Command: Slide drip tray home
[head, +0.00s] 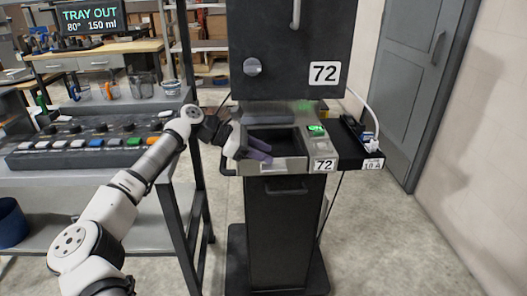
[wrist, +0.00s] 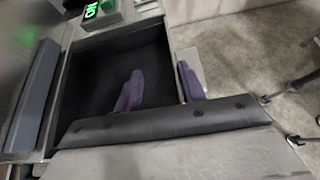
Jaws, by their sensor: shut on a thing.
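The drip tray (head: 286,146) is a dark open box with a pale front, low in the front of the dispenser marked 72. It also fills the middle of the wrist view (wrist: 95,70). My gripper (head: 258,151) reaches in from the left, and its purple fingers stand on either side of the tray's front wall. In the wrist view my gripper (wrist: 160,72) has one finger inside the tray and one outside, shut on that wall. The sign (head: 90,20) at the upper left reads "TRAY OUT", 80°, 150 ml. How far the tray stands out is hard to tell.
A green-lit display (head: 317,130) is right of the tray. A dark side shelf (head: 352,140) with a cable holds small items further right. A bench with a button panel (head: 90,140) and cups stands at left. Floor to the right is clear.

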